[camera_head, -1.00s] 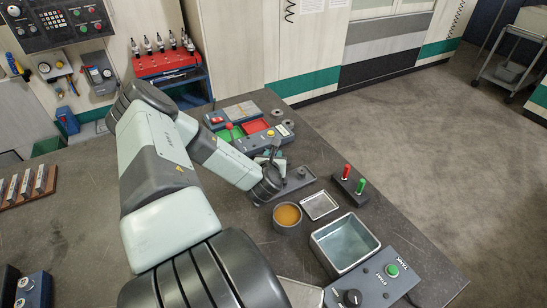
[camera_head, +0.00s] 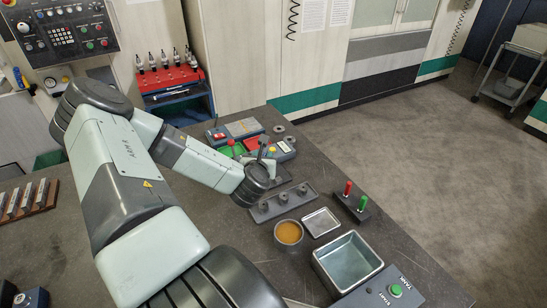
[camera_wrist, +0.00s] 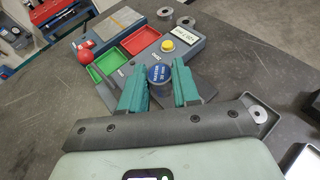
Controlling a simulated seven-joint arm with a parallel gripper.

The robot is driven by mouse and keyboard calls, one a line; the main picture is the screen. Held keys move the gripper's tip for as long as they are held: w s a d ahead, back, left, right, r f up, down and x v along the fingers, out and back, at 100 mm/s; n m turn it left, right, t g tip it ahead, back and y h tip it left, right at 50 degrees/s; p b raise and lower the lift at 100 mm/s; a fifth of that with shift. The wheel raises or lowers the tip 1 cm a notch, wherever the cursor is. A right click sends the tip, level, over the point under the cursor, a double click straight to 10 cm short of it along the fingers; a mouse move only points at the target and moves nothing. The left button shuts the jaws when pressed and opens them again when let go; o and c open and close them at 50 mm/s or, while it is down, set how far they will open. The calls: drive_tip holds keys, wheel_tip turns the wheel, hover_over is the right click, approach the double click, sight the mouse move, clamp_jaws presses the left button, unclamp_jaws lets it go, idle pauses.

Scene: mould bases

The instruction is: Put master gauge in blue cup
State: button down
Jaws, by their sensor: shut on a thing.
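The master gauge (camera_wrist: 158,76) is a short grey cylinder with a blue labelled top. It stands between the two teal fingers of my gripper (camera_wrist: 158,88) in the wrist view, and the gripper is shut on it. It is beside the gauge station's front edge; whether it touches a surface below is unclear. In the head view my gripper (camera_head: 268,163) is near the station, and the gauge is largely hidden. I can make out no clearly blue cup; a round grey cup (camera_head: 276,234) with an amber inside stands in front.
The gauge station has a red tray (camera_wrist: 138,42), a green tray (camera_wrist: 107,66), a yellow button (camera_wrist: 167,45) and a display. A dark rack (camera_head: 283,203) with several round pieces lies nearby. A shallow tray (camera_head: 337,228), metal bin (camera_head: 318,258) and lever box (camera_head: 348,205) stand right.

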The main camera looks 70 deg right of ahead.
drive_tip(key=w+a+f, duration=0.1)
drive_tip(key=a, duration=0.1)
drive_tip(key=w+a, duration=0.1)
drive_tip(key=a, duration=0.1)
drive_tip(key=w+a+f, duration=0.1)
drive_tip(key=w+a, duration=0.1)
drive_tip(key=shift+f, duration=3.3)
drive_tip(key=c, duration=0.7)
unclamp_jaws()
drive_tip(key=shift+c, duration=0.2)
drive_tip(key=v, duration=1.1)
drive_tip(key=shift+w, duration=0.1)
